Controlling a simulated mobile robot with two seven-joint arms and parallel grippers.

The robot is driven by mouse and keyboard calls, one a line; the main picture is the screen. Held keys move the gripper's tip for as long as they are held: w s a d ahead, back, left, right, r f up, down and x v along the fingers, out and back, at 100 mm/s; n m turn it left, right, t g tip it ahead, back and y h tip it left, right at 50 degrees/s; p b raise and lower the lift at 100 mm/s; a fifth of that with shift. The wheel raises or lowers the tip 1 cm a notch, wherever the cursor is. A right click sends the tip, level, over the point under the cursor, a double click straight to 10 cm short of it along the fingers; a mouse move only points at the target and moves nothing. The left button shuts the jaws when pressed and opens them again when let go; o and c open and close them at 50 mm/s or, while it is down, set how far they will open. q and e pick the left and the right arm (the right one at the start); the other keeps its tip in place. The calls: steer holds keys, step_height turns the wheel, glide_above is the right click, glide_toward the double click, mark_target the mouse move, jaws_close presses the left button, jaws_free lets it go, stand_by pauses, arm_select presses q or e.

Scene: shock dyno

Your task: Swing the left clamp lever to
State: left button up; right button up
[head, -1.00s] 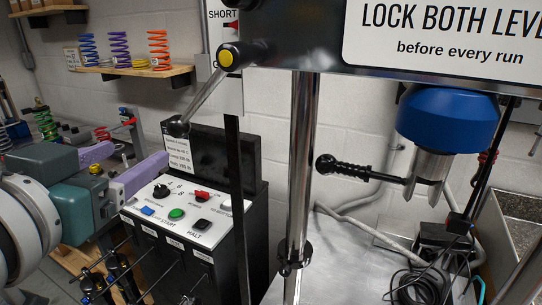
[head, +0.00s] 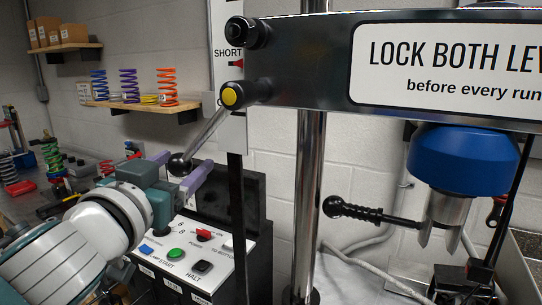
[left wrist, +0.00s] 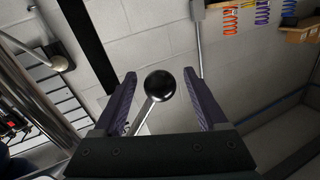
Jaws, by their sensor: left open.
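The left clamp lever (head: 207,135) is a silver rod hanging down and to the left from a yellow-capped pivot (head: 231,95) on the crossbeam. It ends in a black ball knob (head: 180,164). My left gripper (head: 187,161) has purple fingers, is open, and is at the knob. In the left wrist view the knob (left wrist: 160,85) shows between the two spread fingers of the left gripper (left wrist: 160,76), with gaps on both sides. Whether the knob lies fully within finger depth is hard to tell. My right gripper is not in view.
The crossbeam (head: 320,65) carries a sign about locking both levers. A chrome column (head: 309,190) stands right of the lever. A control panel (head: 190,255) with buttons lies below my gripper. A blue-topped part (head: 462,160) hangs at right, and a shelf of springs (head: 140,103) is behind.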

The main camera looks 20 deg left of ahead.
arm_select(q)
steer(key=shift+w, duration=0.1)
jaws_close()
stand_by(0.6)
stand_by(0.8)
